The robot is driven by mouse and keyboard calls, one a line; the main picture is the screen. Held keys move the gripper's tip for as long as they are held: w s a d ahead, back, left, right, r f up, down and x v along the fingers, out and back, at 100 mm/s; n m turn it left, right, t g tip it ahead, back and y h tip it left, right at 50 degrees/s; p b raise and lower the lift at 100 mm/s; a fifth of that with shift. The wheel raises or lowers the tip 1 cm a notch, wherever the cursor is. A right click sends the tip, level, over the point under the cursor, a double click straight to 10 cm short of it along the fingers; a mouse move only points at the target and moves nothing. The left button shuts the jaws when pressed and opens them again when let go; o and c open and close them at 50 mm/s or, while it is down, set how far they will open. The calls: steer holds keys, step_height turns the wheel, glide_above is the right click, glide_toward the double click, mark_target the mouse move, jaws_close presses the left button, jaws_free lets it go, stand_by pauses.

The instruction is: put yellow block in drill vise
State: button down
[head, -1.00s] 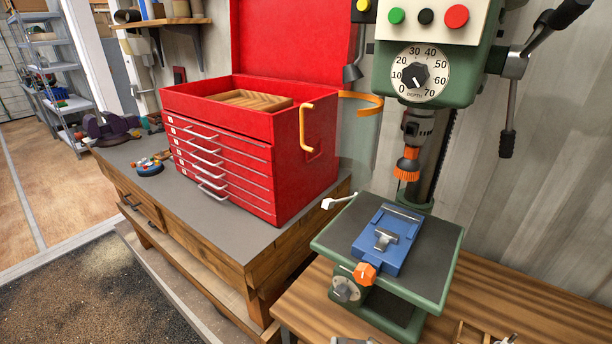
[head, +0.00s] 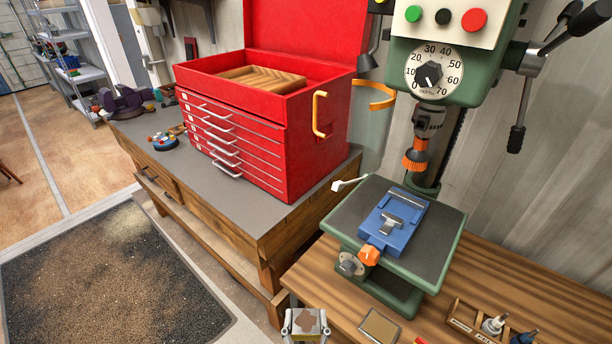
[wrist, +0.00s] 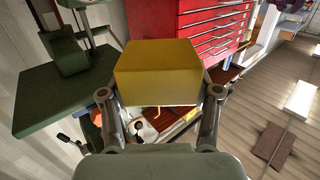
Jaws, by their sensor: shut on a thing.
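The yellow block (wrist: 155,72) fills the middle of the wrist view, held between the fingers of my gripper (wrist: 160,105). In the head view my gripper (head: 305,328) is at the bottom edge, cut off by the frame, with a pale yellowish block face between its fingers. The blue drill vise (head: 408,236) lies on the green drill press table (head: 345,218), up and to the right of my gripper. Its grey jaw pieces show on top. No block sits in it. The block is clear of the vise.
The drill chuck with an orange collar (head: 415,155) hangs above the vise. An orange knob (head: 369,255) sticks out at the vise's front. A red tool chest (head: 315,150) stands left on a grey-topped bench. A small wooden holder (head: 470,322) and a tan square piece (head: 380,327) lie on the wooden bench.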

step_height(320, 180, up, 28)
steer(key=w+p, duration=0.2)
steer(key=p, duration=2.8)
glide_above(306, 332)
step_height(306, 332, down, 5)
steer(key=shift+f, duration=0.15)
